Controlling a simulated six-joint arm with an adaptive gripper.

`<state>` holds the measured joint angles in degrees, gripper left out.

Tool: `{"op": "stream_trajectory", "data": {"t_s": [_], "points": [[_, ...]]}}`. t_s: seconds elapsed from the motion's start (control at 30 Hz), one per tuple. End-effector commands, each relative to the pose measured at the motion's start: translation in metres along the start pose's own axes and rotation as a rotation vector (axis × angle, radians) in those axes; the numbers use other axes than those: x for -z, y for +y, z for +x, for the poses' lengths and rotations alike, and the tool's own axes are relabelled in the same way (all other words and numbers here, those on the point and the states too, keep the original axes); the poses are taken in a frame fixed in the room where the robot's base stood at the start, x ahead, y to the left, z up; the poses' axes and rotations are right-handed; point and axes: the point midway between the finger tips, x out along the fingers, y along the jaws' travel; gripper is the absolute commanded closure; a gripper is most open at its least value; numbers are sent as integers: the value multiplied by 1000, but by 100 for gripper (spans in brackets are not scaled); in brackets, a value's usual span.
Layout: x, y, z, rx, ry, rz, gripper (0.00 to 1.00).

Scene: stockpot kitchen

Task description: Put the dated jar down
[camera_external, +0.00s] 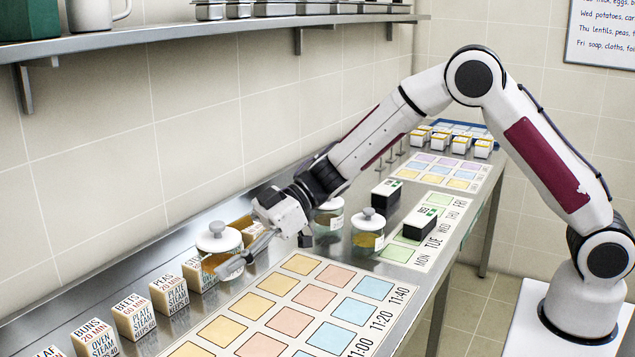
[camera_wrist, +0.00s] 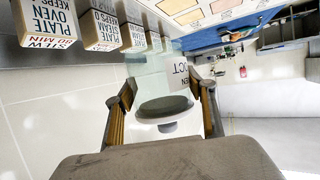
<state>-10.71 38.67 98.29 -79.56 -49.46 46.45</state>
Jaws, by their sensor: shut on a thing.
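The dated jar is a clear glass jar (camera_wrist: 150,70) with a white knobbed lid (camera_external: 218,238) and a label that seems to read "OCT", partly hidden by a finger. My gripper (camera_external: 243,262) is shut on it, one finger on each side in the wrist view (camera_wrist: 165,98). The jar is upright at the left of the arm, in front of the row of labelled blocks. I cannot tell whether its base touches the counter. Two similar lidded jars stand on the counter, one at the weekday strip (camera_external: 368,232) and one behind it (camera_external: 329,214).
Labelled blocks (camera_external: 171,296) line the wall side, close to the jar. A card of coloured squares with times (camera_external: 300,318) lies in front. A blue tray of small containers (camera_external: 462,128) is at the far end. A shelf (camera_external: 150,35) hangs above.

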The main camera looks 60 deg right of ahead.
Motion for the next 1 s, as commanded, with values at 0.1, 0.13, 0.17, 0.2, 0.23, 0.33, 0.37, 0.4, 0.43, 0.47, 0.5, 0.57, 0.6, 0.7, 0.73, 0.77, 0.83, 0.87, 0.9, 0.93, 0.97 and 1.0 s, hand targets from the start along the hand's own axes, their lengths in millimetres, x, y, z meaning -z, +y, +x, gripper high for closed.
{"op": "stream_trajectory", "data": {"t_s": [0.1,0.13,0.17,0.2,0.23,0.33,0.37,0.4,0.43,0.47,0.5,0.57,0.6,0.7,0.73,0.77,0.83,0.87,0.9,0.93,0.97,1.0], "points": [[-1,-1,0,-6,1,3,81],[-1,-1,0,-7,1,4,81],[-1,-1,0,-8,1,4,81],[-1,-1,0,-8,1,4,81],[-1,-1,0,-8,1,4,81],[-1,-1,0,-8,1,4,81],[-1,-1,0,-8,1,4,81],[-1,-1,0,-8,1,4,81],[-1,-1,0,-8,1,4,81],[-2,-1,0,-8,1,5,81],[-3,-1,1,-8,1,5,81],[-6,-1,2,-7,0,6,81],[-10,-1,3,-7,0,6,81],[-20,-1,7,-7,-1,7,81],[-23,-1,9,-7,-1,7,81],[-27,-1,10,-7,-1,7,81],[-36,-1,14,-6,-2,7,81],[-40,-1,16,-7,-1,7,81],[-44,-1,18,-7,-1,7,81],[-48,-1,19,-6,-1,7,81],[-50,-1,20,-6,-1,6,81],[-53,-1,21,-6,0,6,81]]}}
